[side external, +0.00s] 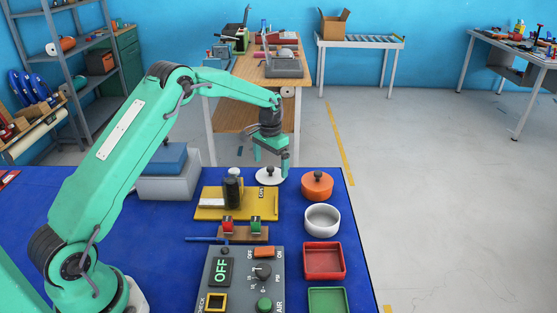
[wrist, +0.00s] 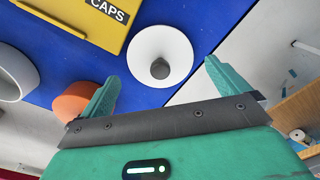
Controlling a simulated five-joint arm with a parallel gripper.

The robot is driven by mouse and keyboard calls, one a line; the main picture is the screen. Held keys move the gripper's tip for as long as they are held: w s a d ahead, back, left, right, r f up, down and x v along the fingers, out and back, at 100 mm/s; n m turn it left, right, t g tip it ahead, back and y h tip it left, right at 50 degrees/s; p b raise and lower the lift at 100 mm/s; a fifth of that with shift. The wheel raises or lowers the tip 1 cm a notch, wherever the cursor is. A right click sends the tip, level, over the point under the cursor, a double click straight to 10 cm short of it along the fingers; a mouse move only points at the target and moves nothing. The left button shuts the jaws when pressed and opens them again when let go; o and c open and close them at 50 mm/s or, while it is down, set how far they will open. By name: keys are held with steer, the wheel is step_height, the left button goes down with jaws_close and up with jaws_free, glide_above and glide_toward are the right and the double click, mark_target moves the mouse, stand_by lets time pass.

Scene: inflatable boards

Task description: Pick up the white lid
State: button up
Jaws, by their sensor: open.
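The white lid (side external: 264,178) lies on the blue table near its far edge, right of the yellow board. It is a round white disc with a dark knob at its middle. In the wrist view the lid (wrist: 148,52) shows whole, its grey knob towards my gripper. My gripper (side external: 271,163) is above the lid in the side view, and one finger hides part of it. In the wrist view my gripper's two green fingers (wrist: 160,88) are spread apart with nothing between them, and the knob appears just beyond the gap.
An orange lidded pot (side external: 317,186) stands close right of the lid. A white bowl (side external: 322,219), a red tray (side external: 324,262) and a green tray (side external: 328,300) line the right edge. The yellow board (side external: 215,213) and control panel (side external: 233,290) lie nearer. A grey box (side external: 168,187) stands left.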

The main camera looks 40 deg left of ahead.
mark_target(270, 173)
steer(key=shift+f, duration=1.45)
steer(key=shift+c, duration=0.2)
steer(key=c, duration=0.8)
